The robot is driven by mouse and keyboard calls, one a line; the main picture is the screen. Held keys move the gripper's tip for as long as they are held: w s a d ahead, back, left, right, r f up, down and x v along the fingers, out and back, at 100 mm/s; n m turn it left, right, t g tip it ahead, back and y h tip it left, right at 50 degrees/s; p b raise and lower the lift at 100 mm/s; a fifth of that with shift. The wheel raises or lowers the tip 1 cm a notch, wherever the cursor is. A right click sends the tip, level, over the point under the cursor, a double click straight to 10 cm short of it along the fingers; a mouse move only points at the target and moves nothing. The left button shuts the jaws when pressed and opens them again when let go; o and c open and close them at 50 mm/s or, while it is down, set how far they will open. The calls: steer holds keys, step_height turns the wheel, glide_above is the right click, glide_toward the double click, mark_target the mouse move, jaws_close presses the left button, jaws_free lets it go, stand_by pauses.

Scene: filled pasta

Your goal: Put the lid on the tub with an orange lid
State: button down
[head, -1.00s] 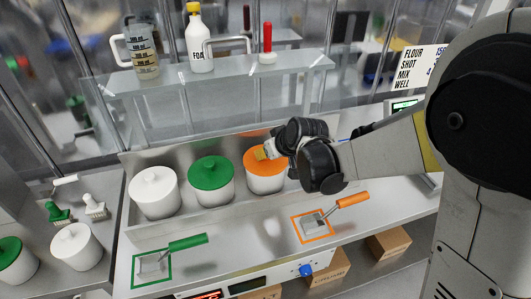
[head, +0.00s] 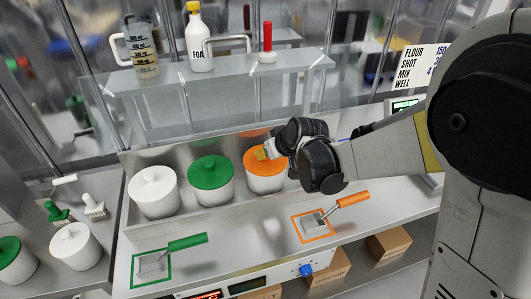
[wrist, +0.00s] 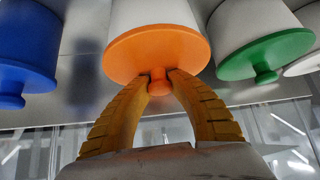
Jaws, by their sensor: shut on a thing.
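The tub with the orange lid (head: 266,181) stands in the steel tray on the bench, right of the green-lidded tub. Its orange lid (head: 254,160) sits on the tub's top; the lid also shows in the wrist view (wrist: 157,52), flush against the white tub as far as I can see. My gripper (head: 268,151) is at the lid from the right. In the wrist view its yellow fingers (wrist: 158,78) are closed around the lid's orange knob (wrist: 159,84). My arm hides the right side of the tub from the head view.
A green-lidded tub (head: 211,184) and a white-lidded tub (head: 154,193) stand left in the tray (head: 185,222). Two scoops, orange-handled (head: 350,199) and green-handled (head: 187,242), lie in front.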

stand_by(0.4)
steer(key=c, duration=0.7)
jaws_free()
steer(key=shift+o, duration=0.2)
steer(key=shift+r+p, duration=2.5)
steer(key=shift+r, duration=0.95)
jaws_close()
